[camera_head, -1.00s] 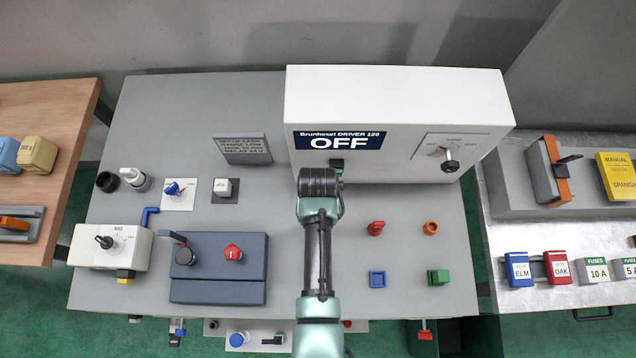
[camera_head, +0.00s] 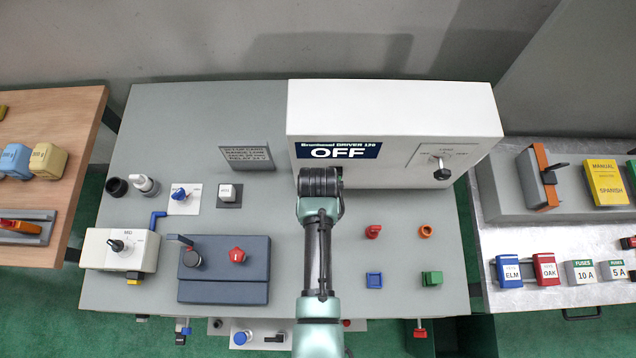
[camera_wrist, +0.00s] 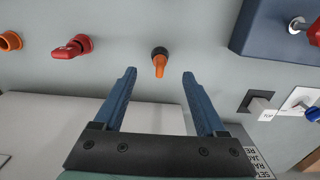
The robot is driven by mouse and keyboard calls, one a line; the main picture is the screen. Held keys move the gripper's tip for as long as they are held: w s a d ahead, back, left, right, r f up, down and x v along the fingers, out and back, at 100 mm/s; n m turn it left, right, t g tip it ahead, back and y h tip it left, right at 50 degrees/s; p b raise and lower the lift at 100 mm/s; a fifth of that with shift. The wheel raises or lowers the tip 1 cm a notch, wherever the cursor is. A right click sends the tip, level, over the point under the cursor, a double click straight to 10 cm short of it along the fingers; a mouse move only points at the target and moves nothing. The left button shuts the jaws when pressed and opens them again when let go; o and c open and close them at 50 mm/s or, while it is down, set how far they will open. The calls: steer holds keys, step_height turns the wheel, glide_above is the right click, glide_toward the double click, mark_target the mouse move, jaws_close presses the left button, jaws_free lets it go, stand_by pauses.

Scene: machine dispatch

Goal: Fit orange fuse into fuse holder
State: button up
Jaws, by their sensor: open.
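My gripper (camera_wrist: 160,75) is open, its two blue fingers spread and empty. An orange peg-like piece with a black round end (camera_wrist: 160,62) shows between the fingertips in the wrist view, beyond them and apart from both. It looks like the orange fuse, but whether the black part is a holder or its own cap I cannot tell. In the head view my arm hides it.
A white cabinet reading OFF (camera_head: 400,115) stands behind my gripper. A dark blue box (camera_head: 222,291) is to the left. Side tables flank the panel.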

steer(key=shift+r+p, duration=0.7)
steer(key=shift+r, duration=0.2)
steer(key=shift+f, duration=0.1)
